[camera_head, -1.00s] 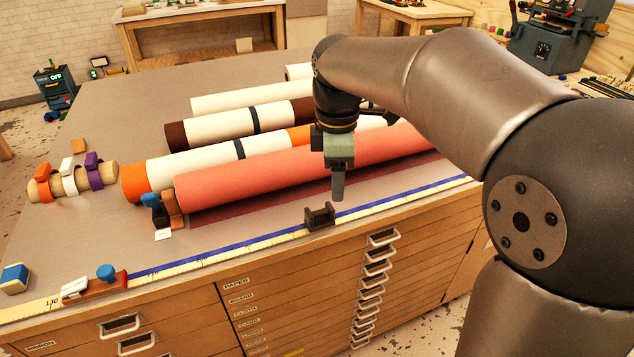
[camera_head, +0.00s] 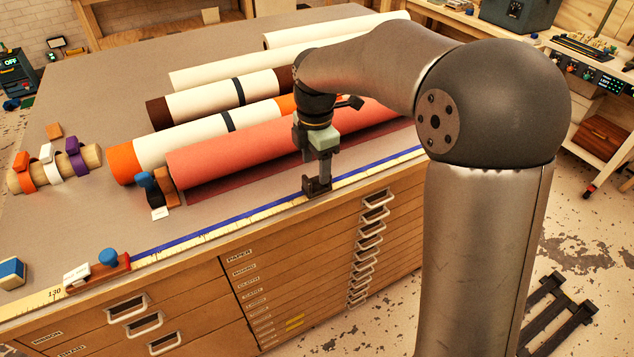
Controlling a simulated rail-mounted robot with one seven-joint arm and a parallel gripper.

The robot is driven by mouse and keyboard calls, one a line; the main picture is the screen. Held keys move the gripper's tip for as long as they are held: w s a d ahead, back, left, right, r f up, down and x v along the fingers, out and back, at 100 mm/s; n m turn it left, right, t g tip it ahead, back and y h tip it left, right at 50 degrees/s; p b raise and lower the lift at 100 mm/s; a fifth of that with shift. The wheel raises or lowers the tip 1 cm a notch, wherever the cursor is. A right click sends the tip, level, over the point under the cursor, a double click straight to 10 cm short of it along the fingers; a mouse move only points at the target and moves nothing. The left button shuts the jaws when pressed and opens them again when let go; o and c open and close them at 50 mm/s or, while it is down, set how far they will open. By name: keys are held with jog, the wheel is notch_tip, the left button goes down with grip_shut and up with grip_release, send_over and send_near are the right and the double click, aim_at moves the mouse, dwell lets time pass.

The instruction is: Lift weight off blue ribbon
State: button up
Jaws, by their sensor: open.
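The weight (camera_head: 314,190) is a small dark block with raised ends. It sits on the blue ribbon (camera_head: 225,225), which lies along the yellow ruler near the table's front edge. My gripper (camera_head: 322,172) points down, open, with its fingers right at the top of the weight. The fingers overlap the weight in the picture, and I cannot tell whether they touch it.
A coral roll (camera_head: 230,160) lies just behind the weight, with cream rolls (camera_head: 195,137) beyond. A red-brown block with a blue knob (camera_head: 108,260) stands on the ruler at the left. Bare table (camera_head: 110,205) lies between.

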aim_at(317, 179)
jog(key=shift+s+d+f+p, duration=0.1)
jog(key=shift+f+p, duration=0.1)
jog(key=shift+f, duration=1.2)
jog(key=shift+d+f+p, duration=0.1)
jog(key=shift+f+p, duration=0.1)
jog(key=shift+f, duration=1.15)
jog(key=c, duration=1.2)
jog(key=shift+r, duration=0.1)
grip_shut()
jog(key=shift+r, duration=0.1)
